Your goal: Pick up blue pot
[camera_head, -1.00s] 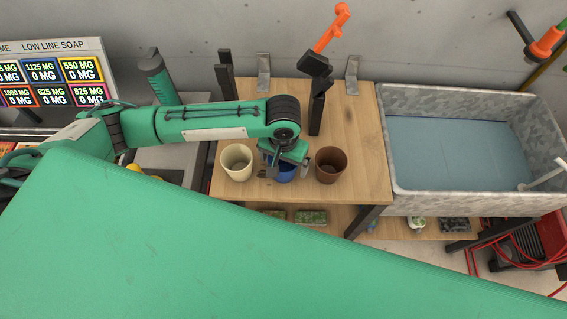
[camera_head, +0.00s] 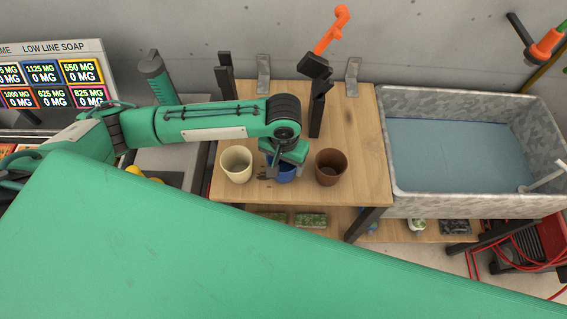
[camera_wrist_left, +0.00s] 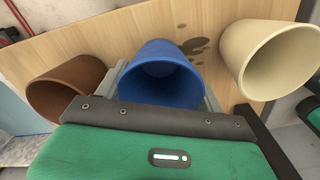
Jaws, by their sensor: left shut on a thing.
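The blue pot (camera_head: 283,175) stands between the cream pot (camera_head: 236,164) and the brown pot (camera_head: 330,167) at the front of the wooden bench. My left gripper (camera_head: 284,162) is over the blue pot and shut on it; wrist and fingers hide much of it. In the left wrist view the blue pot (camera_wrist_left: 163,82) sits between the two grey fingers, with its open mouth toward the camera. The brown pot (camera_wrist_left: 68,88) and cream pot (camera_wrist_left: 281,58) are on either side, apart from it. I cannot tell whether the blue pot is clear of the bench. My right gripper is not in view.
The wooden bench (camera_head: 355,130) has dark stains (camera_head: 262,172) beside the blue pot. Black upright brackets and an orange-handled tool (camera_head: 330,30) are behind. A stone sink (camera_head: 390,150) adjoins on the right. Bench space behind the pots is clear.

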